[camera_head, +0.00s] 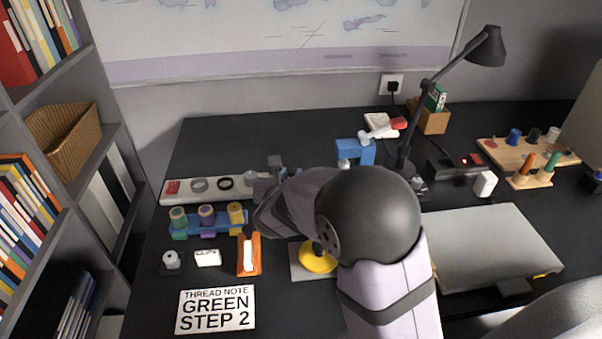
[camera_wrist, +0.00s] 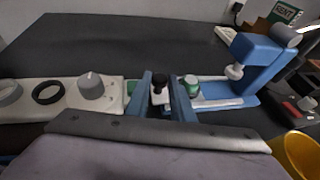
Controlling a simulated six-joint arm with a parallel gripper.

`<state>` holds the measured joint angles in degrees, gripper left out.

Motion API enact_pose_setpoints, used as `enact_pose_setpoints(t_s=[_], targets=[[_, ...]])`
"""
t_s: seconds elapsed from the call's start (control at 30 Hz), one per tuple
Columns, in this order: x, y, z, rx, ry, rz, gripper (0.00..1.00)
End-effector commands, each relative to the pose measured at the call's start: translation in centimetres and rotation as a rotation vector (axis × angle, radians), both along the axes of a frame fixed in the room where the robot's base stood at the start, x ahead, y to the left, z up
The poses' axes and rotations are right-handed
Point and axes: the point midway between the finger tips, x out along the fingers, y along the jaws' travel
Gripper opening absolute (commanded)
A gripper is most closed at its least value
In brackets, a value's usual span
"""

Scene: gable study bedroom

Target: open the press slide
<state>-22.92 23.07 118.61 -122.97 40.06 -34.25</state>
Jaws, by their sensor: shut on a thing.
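The blue press (camera_wrist: 258,62) stands on the desk at the right in the wrist view, and its upper part shows beyond my arm in the head view (camera_head: 354,151). A pale slide (camera_wrist: 218,90) runs left from its base. A grey-topped green cylinder (camera_wrist: 192,84) is at the slide, just right of my fingers. My gripper (camera_wrist: 160,88) has its two blue fingers on either side of a small black knob (camera_wrist: 158,81), and is shut on it. The knob's lower part is hidden between the fingers. In the head view my arm hides the slide and knob.
Left of my gripper is a white strip (camera_wrist: 67,108) with rings and a grey knob. A blue rack of spools (camera_head: 208,221), an orange holder (camera_head: 249,256) and a yellow dish (camera_head: 318,261) lie nearer. A lamp (camera_head: 407,133) stands right of the press. The back-left desk is clear.

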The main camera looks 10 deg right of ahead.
Motion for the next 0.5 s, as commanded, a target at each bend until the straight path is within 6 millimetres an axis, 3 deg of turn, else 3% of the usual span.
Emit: enact_pose_setpoints(t_s=[0.17, 0.2, 0.27, 0.5], targets=[[0.06, -0.07, 0.12, -0.002, -0.003, 0.000, 0.00], [0.05, -0.08, 0.12, -0.002, -0.003, -0.001, 0.28], [0.05, -0.09, 0.12, -0.002, -0.003, -0.001, 0.40], [0.03, -0.10, 0.07, -0.001, -0.002, -0.001, 0.40]])
